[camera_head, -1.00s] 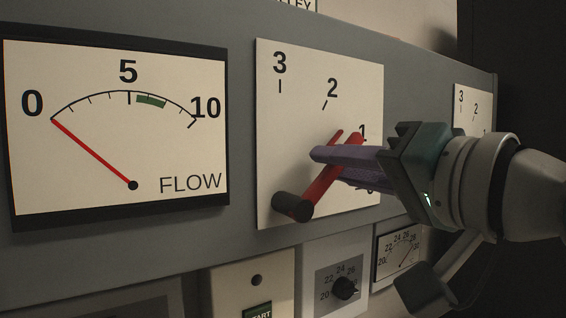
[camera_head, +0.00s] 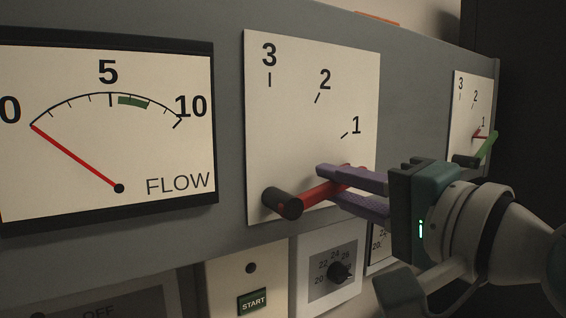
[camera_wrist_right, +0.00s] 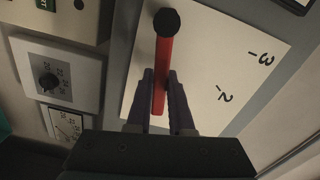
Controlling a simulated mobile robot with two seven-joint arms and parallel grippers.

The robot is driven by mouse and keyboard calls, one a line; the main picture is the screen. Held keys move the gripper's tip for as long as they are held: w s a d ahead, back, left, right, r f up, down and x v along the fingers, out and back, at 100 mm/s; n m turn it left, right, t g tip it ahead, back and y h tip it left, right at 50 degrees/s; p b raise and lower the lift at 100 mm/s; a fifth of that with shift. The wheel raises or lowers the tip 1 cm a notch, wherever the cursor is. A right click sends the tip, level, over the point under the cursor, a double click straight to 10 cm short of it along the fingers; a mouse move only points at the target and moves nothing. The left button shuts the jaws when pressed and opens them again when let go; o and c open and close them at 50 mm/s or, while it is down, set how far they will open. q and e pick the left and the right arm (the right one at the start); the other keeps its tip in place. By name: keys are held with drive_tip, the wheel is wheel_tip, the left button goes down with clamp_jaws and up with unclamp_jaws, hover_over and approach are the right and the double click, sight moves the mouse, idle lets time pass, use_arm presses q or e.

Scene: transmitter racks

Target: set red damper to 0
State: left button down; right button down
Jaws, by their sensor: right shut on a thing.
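The red damper lever (camera_head: 316,194) is on a white dial plate (camera_head: 290,120) marked 3, 2 and 1. Its dark round knob (camera_head: 282,202) is at the left end, and the lever runs right and slightly up, below the 1 mark. My right gripper (camera_head: 322,184) is shut on the lever, with one purple finger above it and one below. In the right wrist view the red lever (camera_wrist_right: 161,75) stands between the two fingers (camera_wrist_right: 160,90). The 0 mark is not visible, probably behind my gripper. My left gripper is not in view.
A FLOW gauge (camera_head: 105,130) at left has its needle near 0. A second dial with a green lever (camera_head: 487,146) is at right, behind my right wrist. A START button (camera_head: 253,301) and a small knob (camera_head: 339,271) are below the panel.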

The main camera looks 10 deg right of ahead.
drive_tip(key=shift+d+f+m, duration=0.1)
drive_tip(key=shift+f+m, duration=0.6)
drive_tip(key=shift+m, duration=0.5)
drive_tip(key=c, duration=0.8)
unclamp_jaws()
drive_tip(key=b+v, duration=0.3)
drive_tip(key=v, duration=0.7)
